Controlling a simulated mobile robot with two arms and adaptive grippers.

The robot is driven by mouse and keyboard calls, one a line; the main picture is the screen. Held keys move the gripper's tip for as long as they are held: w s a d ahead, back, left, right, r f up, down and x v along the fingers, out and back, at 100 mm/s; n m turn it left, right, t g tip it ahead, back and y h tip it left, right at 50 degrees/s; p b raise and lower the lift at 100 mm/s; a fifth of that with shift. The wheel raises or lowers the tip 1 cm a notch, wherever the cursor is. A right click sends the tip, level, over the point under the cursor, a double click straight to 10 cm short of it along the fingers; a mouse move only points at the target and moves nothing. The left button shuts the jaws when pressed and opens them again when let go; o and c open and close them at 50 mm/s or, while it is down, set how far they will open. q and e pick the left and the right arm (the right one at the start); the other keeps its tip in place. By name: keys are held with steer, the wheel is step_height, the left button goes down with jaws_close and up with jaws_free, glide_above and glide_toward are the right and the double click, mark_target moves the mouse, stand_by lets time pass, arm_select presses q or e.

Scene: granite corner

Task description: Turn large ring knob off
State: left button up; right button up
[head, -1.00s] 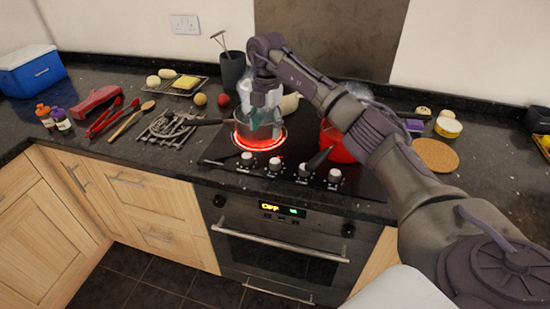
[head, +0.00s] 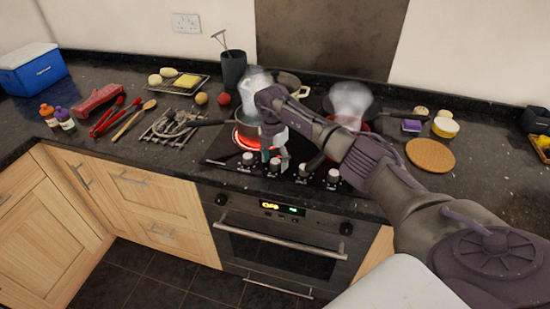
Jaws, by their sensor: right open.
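A row of several black-and-white knobs runs along the front of the black hob (head: 222,150). They include the left knob (head: 247,160), the second knob (head: 274,166), the third knob (head: 303,171) and the right knob (head: 332,177). The frames do not show which one is the large ring's. My right gripper (head: 280,157) is open and points down just above the second knob; contact cannot be told. My arm hides part of the pot. My left gripper is out of view.
A steaming red pot (head: 366,125) stands behind my right arm, with a pale pan (head: 291,82) at the back. The oven (head: 280,247) is below. Utensils, a trivet (head: 172,126) and a cork mat (head: 430,154) lie on the counter.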

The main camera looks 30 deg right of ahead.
steer(key=shift+f, duration=0.15)
steer(key=c, duration=1.2)
steer(key=shift+o, duration=0.2)
